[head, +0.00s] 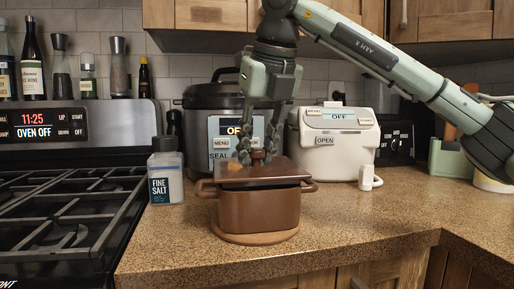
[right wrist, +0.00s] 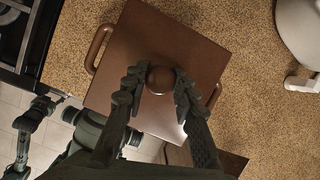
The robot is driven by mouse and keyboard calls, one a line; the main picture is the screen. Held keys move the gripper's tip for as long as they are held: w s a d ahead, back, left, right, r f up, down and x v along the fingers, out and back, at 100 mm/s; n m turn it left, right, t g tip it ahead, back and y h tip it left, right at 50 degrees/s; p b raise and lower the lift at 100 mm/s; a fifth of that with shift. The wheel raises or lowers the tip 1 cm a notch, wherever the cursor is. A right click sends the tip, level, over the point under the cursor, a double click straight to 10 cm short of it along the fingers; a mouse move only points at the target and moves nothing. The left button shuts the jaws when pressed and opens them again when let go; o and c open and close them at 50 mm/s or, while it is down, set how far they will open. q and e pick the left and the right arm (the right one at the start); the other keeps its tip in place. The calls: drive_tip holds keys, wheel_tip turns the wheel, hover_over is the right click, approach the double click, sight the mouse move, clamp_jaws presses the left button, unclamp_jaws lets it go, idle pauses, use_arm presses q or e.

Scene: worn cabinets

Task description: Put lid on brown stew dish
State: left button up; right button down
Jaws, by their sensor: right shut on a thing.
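The brown stew dish (head: 258,209) is a square pot with two side handles, standing on a round wooden board (head: 256,237) on the counter. Its square brown lid (head: 280,172) is over the dish opening, with a dark gap between lid and front rim. I cannot tell whether the lid touches the rim anywhere. My right gripper (head: 257,156) comes from above and is shut on the lid's round knob. My left gripper is not identifiable.
A fine salt jar (head: 166,172) stands left of the dish, beside the stove (head: 60,205). A pressure cooker (head: 205,97) and a white appliance (head: 340,150) stand behind. Counter at front right (head: 370,220) is clear. Upper cabinets (head: 210,14) hang above.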

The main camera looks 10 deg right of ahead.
drive_tip(key=shift+f+b, duration=0.65)
drive_tip(key=shift+f, duration=0.25)
drive_tip(key=c, duration=1.1)
unclamp_jaws()
drive_tip(key=shift+c, duration=0.2)
drive_tip(key=v, duration=1.2)
